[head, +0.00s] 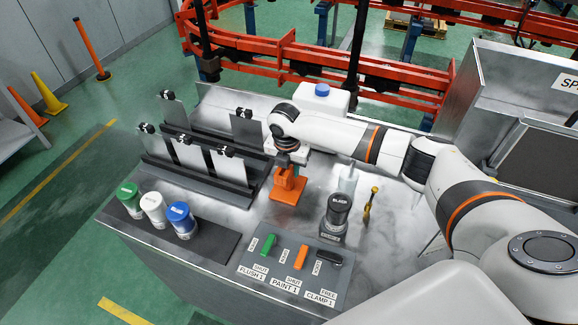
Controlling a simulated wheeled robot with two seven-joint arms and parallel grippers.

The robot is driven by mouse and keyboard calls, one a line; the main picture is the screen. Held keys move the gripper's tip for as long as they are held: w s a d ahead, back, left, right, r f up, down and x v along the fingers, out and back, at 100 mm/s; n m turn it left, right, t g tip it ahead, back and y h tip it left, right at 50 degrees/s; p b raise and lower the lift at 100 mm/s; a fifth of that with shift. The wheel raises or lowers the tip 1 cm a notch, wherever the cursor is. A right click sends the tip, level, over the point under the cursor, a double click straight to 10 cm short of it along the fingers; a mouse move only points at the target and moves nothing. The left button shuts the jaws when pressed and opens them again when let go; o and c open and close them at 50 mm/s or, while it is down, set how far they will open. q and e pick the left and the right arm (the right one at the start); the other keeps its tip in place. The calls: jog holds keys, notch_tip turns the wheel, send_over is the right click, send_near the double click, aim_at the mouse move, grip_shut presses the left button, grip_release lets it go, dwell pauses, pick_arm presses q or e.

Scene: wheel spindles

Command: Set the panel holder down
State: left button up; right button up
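The front row has panels (154,144), (188,153) and (229,167); the back row has panels (174,110) and (246,129). I cannot tell which of these is the panel holder meant. My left gripper is out of view.
Green (129,195), white (153,204) and blue (180,217) lidded pots stand on a dark mat at front left. A lever panel (292,272), a black-topped canister (338,212) and a yellow-handled tool (370,204) are nearer. A white blue-capped container (321,97) stands behind.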

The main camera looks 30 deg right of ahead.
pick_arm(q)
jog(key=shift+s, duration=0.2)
pick_arm(e)
jog(key=o, duration=1.2)
jog(key=shift+c, duration=0.2)
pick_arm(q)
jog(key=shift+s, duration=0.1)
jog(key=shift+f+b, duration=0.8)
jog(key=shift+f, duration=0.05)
pick_arm(e)
notch_tip(320, 180, up, 12)
jog(key=s+a, duration=0.1)
